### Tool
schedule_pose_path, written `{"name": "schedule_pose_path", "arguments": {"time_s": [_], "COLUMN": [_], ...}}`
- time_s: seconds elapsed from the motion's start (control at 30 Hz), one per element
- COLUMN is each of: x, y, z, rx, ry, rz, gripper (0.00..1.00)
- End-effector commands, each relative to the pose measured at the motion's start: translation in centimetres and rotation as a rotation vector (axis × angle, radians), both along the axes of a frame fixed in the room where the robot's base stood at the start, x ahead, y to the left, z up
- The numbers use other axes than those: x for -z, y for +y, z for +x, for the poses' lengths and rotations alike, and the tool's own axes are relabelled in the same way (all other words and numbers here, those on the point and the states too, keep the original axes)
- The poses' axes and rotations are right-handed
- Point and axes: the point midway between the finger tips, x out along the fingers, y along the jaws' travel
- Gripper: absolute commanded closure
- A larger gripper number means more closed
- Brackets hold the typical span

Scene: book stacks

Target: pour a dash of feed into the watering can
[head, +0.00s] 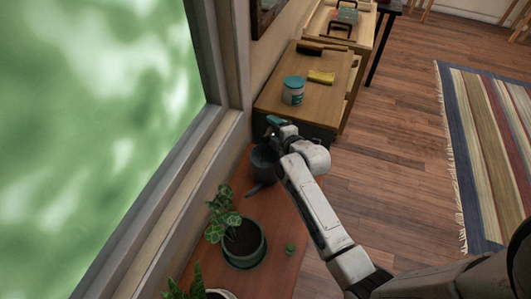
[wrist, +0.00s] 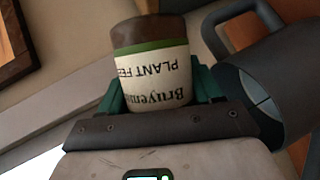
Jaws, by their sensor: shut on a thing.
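In the wrist view, my gripper (wrist: 152,98) has its green fingers shut on a plant feed bottle (wrist: 152,65), brown with a cream label and a green band. The label lettering appears upside down there. The grey watering can (wrist: 245,75) is just right of the bottle, its round opening partly in view. In the head view, the dark watering can (head: 264,165) stands on the wooden bench under the window, with my gripper (head: 273,124) just above and beyond it. The bottle cannot be made out clearly there. No stream of feed is visible.
A potted leafy plant (head: 243,238) stands nearer on the bench (head: 284,270), with another plant (head: 185,290) at the bottom edge. Beyond is a cabinet (head: 268,101) with a teal-lidded jar (head: 293,92), a yellow sponge (head: 321,77) and a dark brush (head: 310,48). The window (head: 110,110) borders the left.

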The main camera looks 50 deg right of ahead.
Motion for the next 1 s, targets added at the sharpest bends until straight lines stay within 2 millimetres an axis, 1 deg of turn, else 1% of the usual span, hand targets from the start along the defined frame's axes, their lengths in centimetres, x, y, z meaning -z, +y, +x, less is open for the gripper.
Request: {"name": "schedule_pose_path", "arguments": {"time_s": [1.0], "x": [0.14], "y": [-0.28], "z": [0.02], "rx": [0.0], "ry": [0.0], "rz": [-0.06], "gripper": [0.79]}}
